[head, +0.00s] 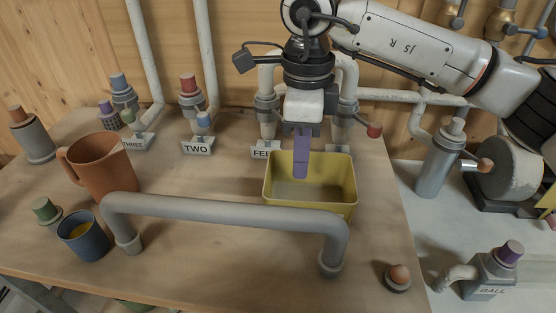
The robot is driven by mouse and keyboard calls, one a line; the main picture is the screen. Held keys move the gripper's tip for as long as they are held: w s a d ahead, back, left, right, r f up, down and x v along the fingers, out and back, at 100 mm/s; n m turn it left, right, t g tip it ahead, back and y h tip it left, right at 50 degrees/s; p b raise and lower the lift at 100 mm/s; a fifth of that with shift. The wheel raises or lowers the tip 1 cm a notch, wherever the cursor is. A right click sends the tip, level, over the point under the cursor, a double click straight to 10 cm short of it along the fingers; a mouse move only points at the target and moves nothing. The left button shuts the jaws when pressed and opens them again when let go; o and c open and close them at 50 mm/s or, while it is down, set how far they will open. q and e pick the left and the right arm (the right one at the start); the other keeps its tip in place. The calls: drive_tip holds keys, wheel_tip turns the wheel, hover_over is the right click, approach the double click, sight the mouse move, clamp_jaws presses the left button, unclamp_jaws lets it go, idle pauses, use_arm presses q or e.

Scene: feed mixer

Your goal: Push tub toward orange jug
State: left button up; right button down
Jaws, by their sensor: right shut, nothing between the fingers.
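A yellow rectangular tub (328,203) stands on the wooden table behind the grey rail, right of the table's middle. It looks empty where its inside shows. An orange-brown jug (104,170) with a handle on its left side stands at the table's left, well apart from the tub. My right gripper (301,175) points down with its purple fingers shut and empty. The fingertips overlap the tub's opening in the head view; I cannot tell whether they touch its wall. My left gripper is not in view.
A grey rail (225,207) arches across the table's front. A blue cup (83,238) with yellow contents stands front left. A grey base with an orange-brown knob (398,277) sits front right. Labelled valves line the back. The table between jug and tub is clear behind the rail.

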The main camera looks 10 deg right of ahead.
sight(276, 192)
wheel_tip(276, 192, down, 7)
drive_tip(key=shift+s+f, duration=0.15)
drive_tip(key=shift+f, duration=0.05)
drive_tip(key=a, duration=0.2)
drive_tip(key=w+a+p, duration=0.1)
drive_tip(key=shift+f, duration=0.35)
drive_tip(key=shift+w+a, duration=0.2)
drive_tip(key=shift+a, duration=0.3)
